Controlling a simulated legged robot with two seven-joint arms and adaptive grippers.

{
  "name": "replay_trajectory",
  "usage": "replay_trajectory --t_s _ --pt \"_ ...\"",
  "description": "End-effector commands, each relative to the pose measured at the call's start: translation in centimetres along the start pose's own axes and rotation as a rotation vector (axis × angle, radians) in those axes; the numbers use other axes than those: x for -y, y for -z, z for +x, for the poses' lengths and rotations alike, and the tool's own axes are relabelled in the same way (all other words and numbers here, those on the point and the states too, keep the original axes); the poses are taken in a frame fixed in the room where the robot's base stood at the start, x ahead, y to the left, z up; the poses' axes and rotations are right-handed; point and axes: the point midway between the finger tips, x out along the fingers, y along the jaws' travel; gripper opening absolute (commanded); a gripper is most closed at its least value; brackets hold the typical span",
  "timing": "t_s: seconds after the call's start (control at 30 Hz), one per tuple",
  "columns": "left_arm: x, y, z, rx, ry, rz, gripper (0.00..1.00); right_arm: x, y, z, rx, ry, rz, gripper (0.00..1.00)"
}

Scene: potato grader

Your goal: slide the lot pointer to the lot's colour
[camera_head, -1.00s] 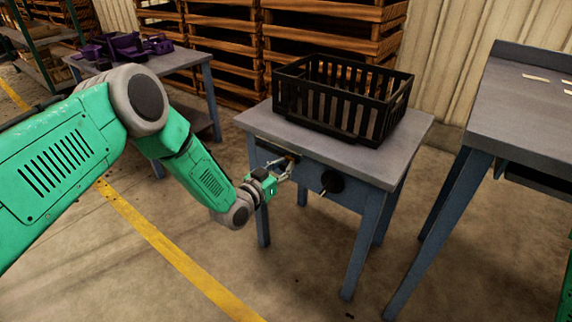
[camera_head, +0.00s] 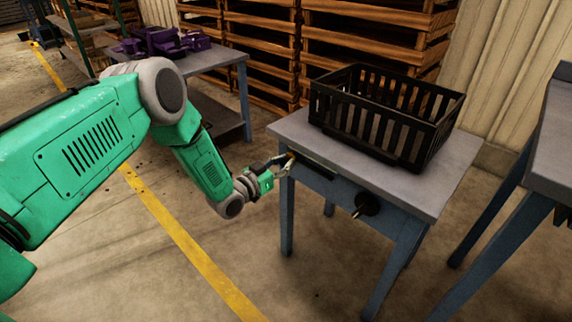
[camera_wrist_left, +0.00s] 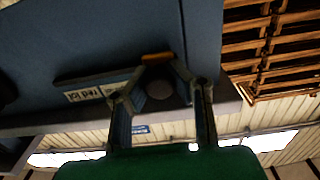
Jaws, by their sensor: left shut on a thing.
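My left gripper (camera_head: 286,162) is at the left end of the front of the small grey-topped table (camera_head: 290,126). It is shut on the lot pointer, a small piece whose orange part (camera_wrist_left: 157,57) shows between the fingertips in the left wrist view. A grey round part (camera_wrist_left: 160,90) also shows between the fingers there. A dark slot (camera_head: 318,170) runs along the table front to the right of the gripper. In the wrist view a pale label (camera_wrist_left: 84,95), seemingly reading "red lot", lies left of the fingers. My right gripper is not in view.
A black slatted crate (camera_head: 385,118) stands on the table. A dark round knob (camera_head: 367,204) sticks out of the table front, right of the slot. Another table with purple items (camera_head: 165,42) is behind left. A bench (camera_head: 553,140) stands at right.

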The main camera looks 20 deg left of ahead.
Motion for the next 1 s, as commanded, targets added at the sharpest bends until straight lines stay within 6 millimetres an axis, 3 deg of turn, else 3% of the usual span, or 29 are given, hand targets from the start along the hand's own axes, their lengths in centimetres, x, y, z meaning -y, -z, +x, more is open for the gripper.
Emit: replay_trajectory --t_s 0.07,0.1,0.17,0.2,0.5,0.63,1.0 --pt "1.1 -0.1 -0.3 0.005 0.022 0.007 0.00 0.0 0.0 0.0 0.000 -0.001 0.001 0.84" --pt "1.1 -0.1 -0.3 0.005 0.022 0.007 0.18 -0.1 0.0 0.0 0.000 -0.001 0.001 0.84" --pt "1.2 -0.1 -0.3 0.004 0.022 0.006 0.39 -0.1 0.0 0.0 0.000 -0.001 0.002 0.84" --pt "1.1 -0.1 -0.3 0.003 0.020 0.006 0.42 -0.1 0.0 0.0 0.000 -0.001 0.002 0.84" --pt "0.8 -0.1 -0.4 0.003 0.015 0.003 0.42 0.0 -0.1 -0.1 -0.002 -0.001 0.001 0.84" --pt "0.7 -0.1 -1.4 0.005 0.014 0.003 0.42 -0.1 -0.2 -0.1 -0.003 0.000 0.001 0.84" --pt "0.9 -0.3 -8.9 0.006 0.017 0.001 0.42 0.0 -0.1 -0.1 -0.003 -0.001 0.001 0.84"
